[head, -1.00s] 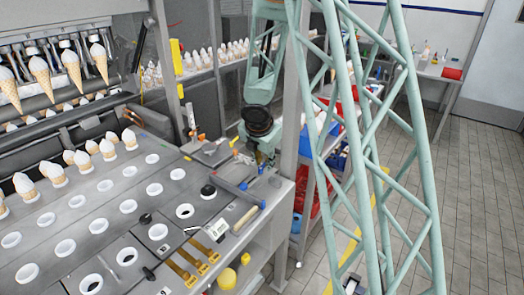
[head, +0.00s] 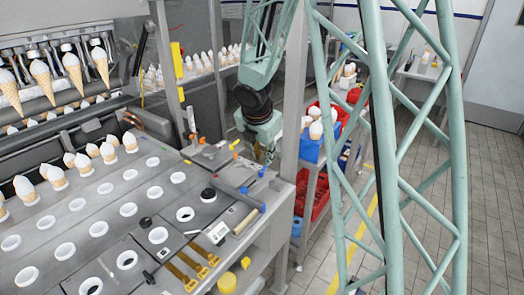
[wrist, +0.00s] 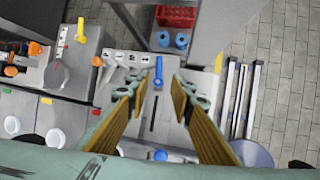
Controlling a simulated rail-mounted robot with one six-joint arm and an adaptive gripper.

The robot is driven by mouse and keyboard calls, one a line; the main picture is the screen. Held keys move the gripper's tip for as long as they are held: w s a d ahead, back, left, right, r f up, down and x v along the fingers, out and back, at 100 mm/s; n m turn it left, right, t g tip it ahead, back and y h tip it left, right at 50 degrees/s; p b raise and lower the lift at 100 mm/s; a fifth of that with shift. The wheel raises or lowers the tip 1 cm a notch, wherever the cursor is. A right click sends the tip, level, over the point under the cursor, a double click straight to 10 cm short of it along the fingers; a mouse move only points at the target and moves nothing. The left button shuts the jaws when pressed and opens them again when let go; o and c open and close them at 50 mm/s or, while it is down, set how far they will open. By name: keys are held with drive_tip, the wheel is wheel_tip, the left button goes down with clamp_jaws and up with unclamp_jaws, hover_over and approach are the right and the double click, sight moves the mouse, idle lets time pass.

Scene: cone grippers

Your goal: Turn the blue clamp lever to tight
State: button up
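The blue clamp lever (wrist: 158,72) shows near the centre of the wrist view, standing on a grey plate with its long side up and down in the picture. In the head view a small blue part (head: 262,172) at the right end of the bench is probably the same lever. My gripper (wrist: 160,84) is open, with a yellow-padded finger on each side of the lever's line. The lever shows in the gap just beyond the fingertips, and no contact is visible. In the head view my gripper (head: 268,152) is above the bench end and partly hidden.
A grey block with a red-marked knob and yellow lever (wrist: 80,30) lies left in the wrist view. Another yellow lever (wrist: 218,62) is at right. A second blue part (wrist: 160,155) sits between the finger bases. A red crate (wrist: 176,16) stands beyond the bench edge.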

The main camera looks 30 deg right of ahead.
drive_tip(key=shift+v, duration=1.95)
drive_tip(key=shift+d+r+p, duration=0.1)
drive_tip(key=shift+r+p, duration=0.05)
drive_tip(key=shift+p, duration=0.4)
